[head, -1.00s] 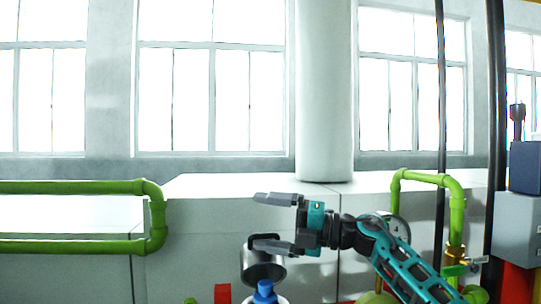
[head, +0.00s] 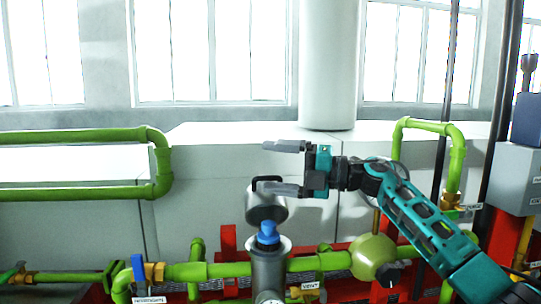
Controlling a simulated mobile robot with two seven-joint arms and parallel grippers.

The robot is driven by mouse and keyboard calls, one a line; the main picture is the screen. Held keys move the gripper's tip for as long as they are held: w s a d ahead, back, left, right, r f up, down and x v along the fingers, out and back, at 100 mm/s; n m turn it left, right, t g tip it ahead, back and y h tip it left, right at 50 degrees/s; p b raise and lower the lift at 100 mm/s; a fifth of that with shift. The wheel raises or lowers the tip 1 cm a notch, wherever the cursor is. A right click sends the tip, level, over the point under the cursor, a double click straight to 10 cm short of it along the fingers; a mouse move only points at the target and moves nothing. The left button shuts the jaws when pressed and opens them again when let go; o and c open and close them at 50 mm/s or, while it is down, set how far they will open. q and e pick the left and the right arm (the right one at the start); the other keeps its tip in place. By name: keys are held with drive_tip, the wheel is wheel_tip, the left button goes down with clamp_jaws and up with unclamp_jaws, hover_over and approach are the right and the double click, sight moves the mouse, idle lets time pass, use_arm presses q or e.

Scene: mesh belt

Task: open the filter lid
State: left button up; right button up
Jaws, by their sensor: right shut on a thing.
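The filter housing (head: 268,275) is a dark grey upright cylinder with a pale rim at the bottom centre of the head view. A blue part (head: 268,232) stands up at its mouth. The grey filter lid (head: 267,210), a round cup with a dark handle on top, is raised and tilted above and behind the mouth. The exact contact is partly hidden. My left gripper is not in view.
Green pipes run left and right of the housing, with a round green vessel (head: 374,257) at its right. A blue-handled valve (head: 139,268) is at the lower left. A red frame post (head: 228,245) stands behind. Pale cabinets line the back.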

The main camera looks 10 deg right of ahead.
drive_tip(key=shift+s+d+r+t, duration=0.15)
drive_tip(key=shift+d+r, duration=0.25)
drive_tip(key=shift+r, duration=0.25)
drive_tip(key=shift+s+d+r+t, duration=0.15)
drive_tip(key=shift+d+r, duration=0.25)
drive_tip(key=shift+r, duration=0.2)
drive_tip(key=c, duration=0.5)
drive_tip(key=shift+r+p+v, duration=0.15)
drive_tip(key=shift+r+v, duration=0.15)
drive_tip(key=shift+v, duration=1.7)
drive_tip(key=shift+r+p+v, duration=0.1)
drive_tip(key=shift+r+v, duration=0.15)
drive_tip(key=shift+v, duration=1.7)
drive_tip(key=shift+r+p+v, duration=0.15)
drive_tip(key=shift+r+v, duration=0.15)
drive_tip(key=shift+v, duration=1.7)
drive_tip(key=shift+w, duration=0.15)
drive_tip(key=shift+d, duration=0.1)
